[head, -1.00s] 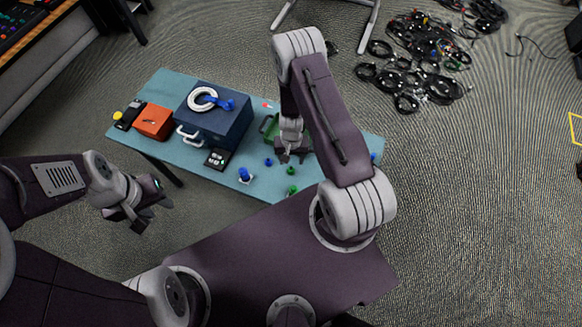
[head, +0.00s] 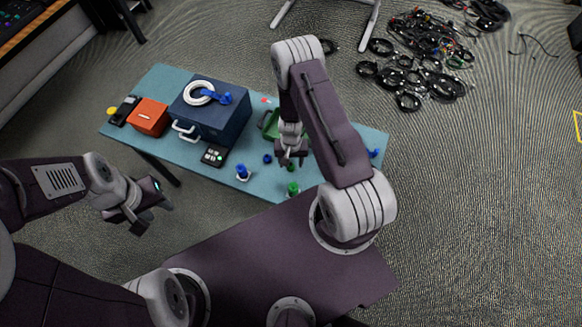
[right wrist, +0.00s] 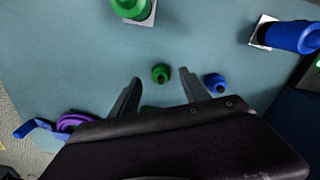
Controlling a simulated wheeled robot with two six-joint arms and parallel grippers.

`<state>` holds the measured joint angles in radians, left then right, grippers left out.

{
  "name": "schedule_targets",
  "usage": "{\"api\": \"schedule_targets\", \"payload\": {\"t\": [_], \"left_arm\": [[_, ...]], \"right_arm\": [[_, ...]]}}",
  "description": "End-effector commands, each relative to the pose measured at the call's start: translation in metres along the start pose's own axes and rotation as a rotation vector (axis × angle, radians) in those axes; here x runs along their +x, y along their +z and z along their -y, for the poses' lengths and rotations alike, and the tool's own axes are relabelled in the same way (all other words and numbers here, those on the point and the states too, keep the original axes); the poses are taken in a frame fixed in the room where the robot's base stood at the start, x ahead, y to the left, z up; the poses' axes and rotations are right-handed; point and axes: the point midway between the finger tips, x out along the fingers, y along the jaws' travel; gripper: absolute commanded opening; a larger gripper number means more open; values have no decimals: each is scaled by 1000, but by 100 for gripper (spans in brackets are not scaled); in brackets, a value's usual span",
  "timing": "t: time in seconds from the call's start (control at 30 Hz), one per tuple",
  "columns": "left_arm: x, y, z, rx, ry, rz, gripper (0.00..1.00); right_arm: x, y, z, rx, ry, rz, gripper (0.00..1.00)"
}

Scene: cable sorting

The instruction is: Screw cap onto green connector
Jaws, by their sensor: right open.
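The green connector (head: 292,188) stands upright near the table's front edge; in the right wrist view it is at the top (right wrist: 131,8) on a pale plate. The small green cap (right wrist: 160,73) lies on the table and is partly hidden by my gripper in the head view (head: 290,168). My right gripper (right wrist: 161,77) is open and empty; its fingers lie to either side of the cap in the right wrist view. I cannot tell its height above the cap. My left gripper (head: 160,205) hangs in front of the table, away from these parts; its jaws are unclear.
A blue cap (right wrist: 215,84) lies close beside the right gripper's finger. A blue connector (head: 242,172) stands to the left. A dark blue box (head: 222,125), an orange box (head: 148,118) and a green crate (head: 269,124) stand on the teal table (head: 190,155).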

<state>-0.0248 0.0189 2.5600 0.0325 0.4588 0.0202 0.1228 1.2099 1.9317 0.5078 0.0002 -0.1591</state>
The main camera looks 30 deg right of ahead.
Motion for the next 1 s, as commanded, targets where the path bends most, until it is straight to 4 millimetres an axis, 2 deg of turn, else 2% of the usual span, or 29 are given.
{"api": "schedule_targets", "payload": {"t": [0.03,0.1,0.47,0.53,0.67,0.7,1.0], "left_arm": [[13,1,0,0,0,0,36],[27,3,0,0,0,0,36],[25,2,0,0,0,0,36],[25,2,0,0,0,0,36],[25,2,0,0,0,0,36],[25,2,0,0,0,0,36],[21,2,0,0,0,0,36]], "right_arm": [[17,-1,0,0,0,0,54],[29,-1,0,1,0,-1,54],[26,-1,0,0,0,0,54],[26,-1,0,0,0,0,40],[26,0,0,0,0,0,4],[26,0,0,0,0,0,0],[23,0,0,0,0,0,0]]}}
